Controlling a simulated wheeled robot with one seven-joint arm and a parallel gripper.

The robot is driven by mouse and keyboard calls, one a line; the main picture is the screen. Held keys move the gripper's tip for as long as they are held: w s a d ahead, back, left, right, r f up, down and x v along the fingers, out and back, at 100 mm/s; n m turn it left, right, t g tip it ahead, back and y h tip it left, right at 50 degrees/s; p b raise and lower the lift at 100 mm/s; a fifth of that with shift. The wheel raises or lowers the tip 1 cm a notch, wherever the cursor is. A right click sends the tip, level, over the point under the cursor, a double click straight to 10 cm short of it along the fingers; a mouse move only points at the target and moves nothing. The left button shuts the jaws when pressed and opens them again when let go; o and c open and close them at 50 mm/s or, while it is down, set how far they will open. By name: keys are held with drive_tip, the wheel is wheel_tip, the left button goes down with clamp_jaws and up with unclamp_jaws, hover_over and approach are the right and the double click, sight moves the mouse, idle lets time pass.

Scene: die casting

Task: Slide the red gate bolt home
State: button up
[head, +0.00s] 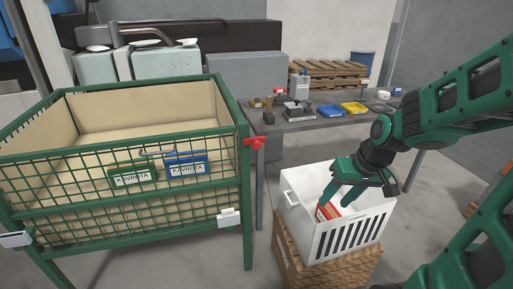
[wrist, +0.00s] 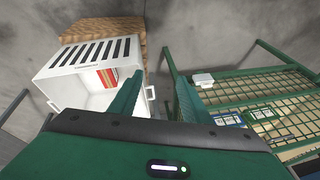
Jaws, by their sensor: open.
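The red gate bolt (head: 255,142) sits at the upper right corner of the green mesh cage (head: 247,200), by a grey post (head: 261,190). It is small in the head view, and I cannot tell its exact position in its catch. I cannot make it out in the wrist view. My gripper (head: 338,194) is open and empty, above the white crate (head: 345,238), to the right of and lower in the picture than the bolt. In the wrist view my two fingers (wrist: 157,97) are spread apart, with the crate (wrist: 70,70) to their left and the cage (wrist: 265,90) to their right.
A red-and-white item (head: 327,212) lies inside the crate, which stands on a wooden box (head: 290,250). A workbench (head: 300,122) with trays stands behind. Bare floor shows between cage and crate.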

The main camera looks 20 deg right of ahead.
drive_tip(key=w+a+f+n+t+y, duration=0.1)
drive_tip(key=w+a+f+t+y, duration=0.15)
drive_tip(key=w+a, duration=0.7)
drive_tip(key=m+t+y, duration=0.1)
drive_tip(key=m+t, duration=0.5)
drive_tip(key=t, duration=0.3)
approach(259, 146)
drive_tip(key=x, duration=1.1)
drive_tip(key=shift+w+a, duration=0.1)
drive_tip(key=shift+a, duration=0.05)
clamp_jaws()
